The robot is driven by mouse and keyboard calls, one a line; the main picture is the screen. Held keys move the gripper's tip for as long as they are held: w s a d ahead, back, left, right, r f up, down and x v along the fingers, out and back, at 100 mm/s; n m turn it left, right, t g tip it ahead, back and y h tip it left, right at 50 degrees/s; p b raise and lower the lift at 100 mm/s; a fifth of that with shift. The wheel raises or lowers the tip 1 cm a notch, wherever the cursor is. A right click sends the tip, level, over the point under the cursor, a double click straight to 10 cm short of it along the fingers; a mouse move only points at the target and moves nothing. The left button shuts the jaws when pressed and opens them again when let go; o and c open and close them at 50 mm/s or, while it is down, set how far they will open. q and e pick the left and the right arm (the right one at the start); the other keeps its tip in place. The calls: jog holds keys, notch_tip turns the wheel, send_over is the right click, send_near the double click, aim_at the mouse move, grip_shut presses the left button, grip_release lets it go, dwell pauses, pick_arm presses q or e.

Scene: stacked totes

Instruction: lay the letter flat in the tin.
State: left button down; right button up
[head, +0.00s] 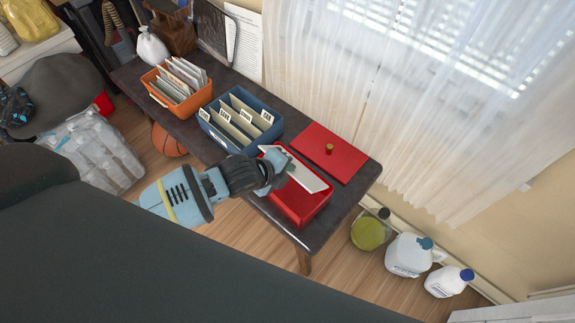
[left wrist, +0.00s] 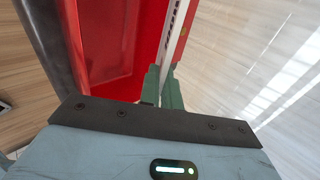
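The red open tin (head: 312,212) stands near the right end of the dark table. The white letter (head: 306,175) is over the tin, slanting across its opening in the head view. My left gripper (head: 284,170) is at the letter's left end, above the tin's left part. In the left wrist view the green fingers (left wrist: 163,88) close on the letter (left wrist: 171,50), which is seen nearly edge-on. The tin's red inside (left wrist: 108,45) shows left of it. I cannot tell whether the letter touches the tin. My right gripper is not in view.
The flat red lid (head: 318,138) with a knob lies behind the tin. A blue box (head: 213,131) with dividers and an orange box (head: 180,108) of papers stand to the left on the table (head: 354,198). Bottles and jugs (head: 409,256) stand on the floor at right.

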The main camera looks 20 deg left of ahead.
pick_arm(q)
jog(key=shift+f+b, duration=2.1)
jog(key=shift+f, duration=1.75)
jog(key=c, duration=1.5)
grip_release()
jog(key=shift+c, duration=0.2)
jog(key=p+v, duration=0.2)
jog(key=v, duration=0.5)
jog(key=shift+s+r, duration=0.2)
jog(key=shift+r, duration=0.1)
jog(key=shift+a, duration=0.1)
